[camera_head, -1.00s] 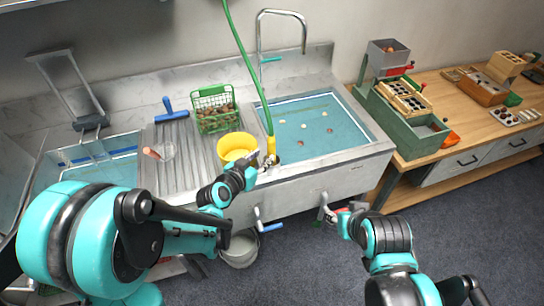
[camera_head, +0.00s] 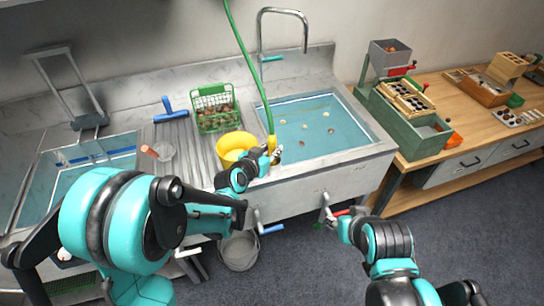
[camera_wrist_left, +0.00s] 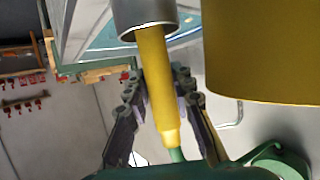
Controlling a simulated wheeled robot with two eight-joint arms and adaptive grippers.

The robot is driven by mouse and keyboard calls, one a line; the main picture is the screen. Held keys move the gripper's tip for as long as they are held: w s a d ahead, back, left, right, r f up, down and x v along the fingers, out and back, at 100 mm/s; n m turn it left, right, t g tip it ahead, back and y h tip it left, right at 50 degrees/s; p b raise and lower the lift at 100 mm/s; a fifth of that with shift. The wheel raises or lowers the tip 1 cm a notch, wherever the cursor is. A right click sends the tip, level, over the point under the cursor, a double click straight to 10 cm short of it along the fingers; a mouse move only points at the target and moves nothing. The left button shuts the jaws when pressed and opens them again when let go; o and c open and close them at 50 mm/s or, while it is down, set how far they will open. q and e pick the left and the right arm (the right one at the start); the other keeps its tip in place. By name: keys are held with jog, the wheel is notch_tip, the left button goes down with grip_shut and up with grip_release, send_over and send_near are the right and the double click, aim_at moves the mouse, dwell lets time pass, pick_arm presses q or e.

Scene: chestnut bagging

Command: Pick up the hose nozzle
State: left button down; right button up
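The hose nozzle (camera_head: 271,143) is yellow, on the end of a green hose (camera_head: 247,62) that hangs down at the sink's front left. In the left wrist view the yellow nozzle (camera_wrist_left: 156,85) runs from a grey metal cylinder at the top to the green hose at the bottom. My left gripper (camera_head: 271,157) is at the nozzle. In its wrist view its dark fingers (camera_wrist_left: 160,85) stand apart, one on each side of the nozzle; firm contact is not clear. My right gripper (camera_head: 336,219) is low before the sink front, by a red handle; its fingers are unclear.
A yellow bowl (camera_head: 228,144) stands close left of the left gripper. A green basket (camera_head: 202,98) of chestnuts is behind it. The water-filled sink (camera_head: 350,155) lies right. A grey bucket (camera_head: 238,262) is on the floor below. A wooden bench (camera_head: 455,108) with equipment stands at right.

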aim_at(272, 134)
pick_arm(q)
jog(key=shift+r, duration=0.1)
notch_tip(272, 134, up, 10)
jog(key=p, duration=0.4)
dwell(0.5)
